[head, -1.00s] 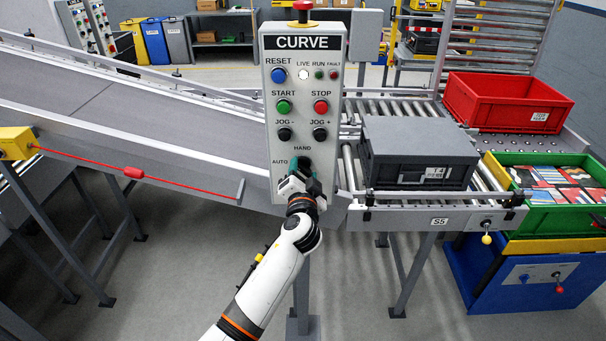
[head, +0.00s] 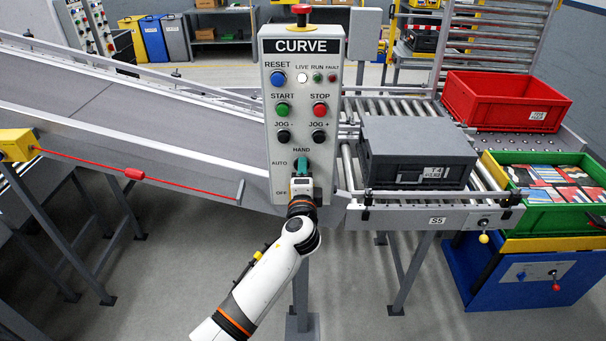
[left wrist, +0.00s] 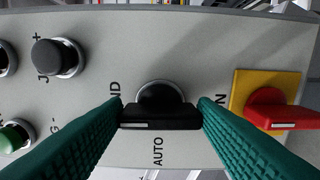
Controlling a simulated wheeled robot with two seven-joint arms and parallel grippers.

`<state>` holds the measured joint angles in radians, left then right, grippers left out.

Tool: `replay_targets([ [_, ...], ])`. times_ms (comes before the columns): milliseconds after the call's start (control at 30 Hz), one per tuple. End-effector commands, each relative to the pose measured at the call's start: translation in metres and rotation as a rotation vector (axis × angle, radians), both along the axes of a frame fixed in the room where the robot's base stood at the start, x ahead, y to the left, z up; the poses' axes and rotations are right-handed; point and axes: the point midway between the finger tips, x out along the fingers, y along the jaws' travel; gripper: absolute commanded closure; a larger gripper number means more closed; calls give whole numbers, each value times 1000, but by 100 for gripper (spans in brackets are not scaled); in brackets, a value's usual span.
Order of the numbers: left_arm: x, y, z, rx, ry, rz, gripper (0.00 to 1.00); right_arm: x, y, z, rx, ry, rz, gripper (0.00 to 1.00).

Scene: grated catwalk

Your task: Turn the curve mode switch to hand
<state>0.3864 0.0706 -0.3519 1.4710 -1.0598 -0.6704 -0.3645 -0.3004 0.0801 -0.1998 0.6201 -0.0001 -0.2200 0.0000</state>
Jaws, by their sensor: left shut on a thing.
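The grey CURVE control panel (head: 273,185) stands upright in the middle of the head view. The bar's white mark is at the end towards the HAND label. In the head view my left gripper (head: 301,166) is upright and hides most of the knob.
A red switch on a yellow plate (left wrist: 240,87) sits close beside the right finger in the left wrist view. Push buttons fill the panel above, with a red emergency button (head: 301,10) on top. A grey crate (head: 417,150) stands on the rollers at the right.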

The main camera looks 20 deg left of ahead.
Motion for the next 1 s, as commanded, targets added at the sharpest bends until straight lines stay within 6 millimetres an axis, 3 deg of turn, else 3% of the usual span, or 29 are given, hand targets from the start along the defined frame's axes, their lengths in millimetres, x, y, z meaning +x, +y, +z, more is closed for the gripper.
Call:
replay_targets([
  [600,0,0,-2,45,15,-1,70,0,0,1,0,0,0,50],
  [633,0,0,-2,44,15,-1,46,0,0,1,0,0,0,50],
  [767,0,0,-1,43,13,-1,25,0,0,1,0,0,0,50],
  [1000,0,0,-1,41,13,0,25,0,0,1,0,0,0,50],
])
